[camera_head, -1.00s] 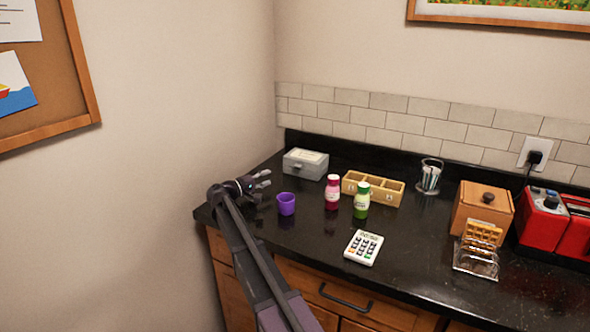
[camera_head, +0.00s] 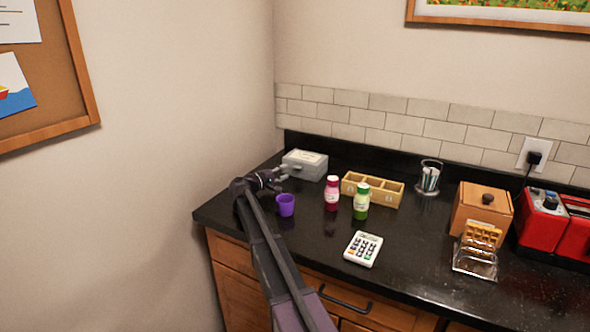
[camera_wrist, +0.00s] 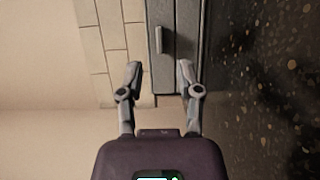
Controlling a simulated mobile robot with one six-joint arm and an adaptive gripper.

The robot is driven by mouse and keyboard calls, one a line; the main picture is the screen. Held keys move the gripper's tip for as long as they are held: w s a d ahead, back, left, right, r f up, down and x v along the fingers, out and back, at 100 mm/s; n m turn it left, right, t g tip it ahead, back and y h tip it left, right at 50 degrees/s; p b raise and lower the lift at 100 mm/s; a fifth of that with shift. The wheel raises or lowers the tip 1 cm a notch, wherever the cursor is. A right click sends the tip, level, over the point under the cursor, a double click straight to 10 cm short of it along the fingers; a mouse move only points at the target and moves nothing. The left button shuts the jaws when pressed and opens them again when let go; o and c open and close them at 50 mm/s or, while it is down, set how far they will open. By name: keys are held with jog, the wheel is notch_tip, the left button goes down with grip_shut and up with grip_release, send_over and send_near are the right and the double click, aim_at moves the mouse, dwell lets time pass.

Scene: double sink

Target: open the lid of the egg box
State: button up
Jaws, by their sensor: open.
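The egg box appears to be the grey lidded box (camera_head: 305,164) with a pale label on top, at the back left of the counter. Its lid looks shut. In the wrist view the box (camera_wrist: 187,30) shows sideways, with a bar-shaped handle (camera_wrist: 159,40) along its side. My gripper (camera_head: 281,173) is at the box's near left end. In the wrist view my gripper (camera_wrist: 158,70) is open, its fingers spread to either side of the lid's edge, with the handle just ahead of the tips. Nothing is held. I cannot tell whether a finger touches the box.
A purple cup (camera_head: 286,205) stands close beside my arm. A red bottle (camera_head: 332,195), a green bottle (camera_head: 361,203) and a wooden compartment tray (camera_head: 384,192) stand to the right. The wall (camera_head: 190,110) is close on the left.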

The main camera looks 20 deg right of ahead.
aim_at(295, 167)
jog(key=shift+x, duration=2.75)
grip_shut()
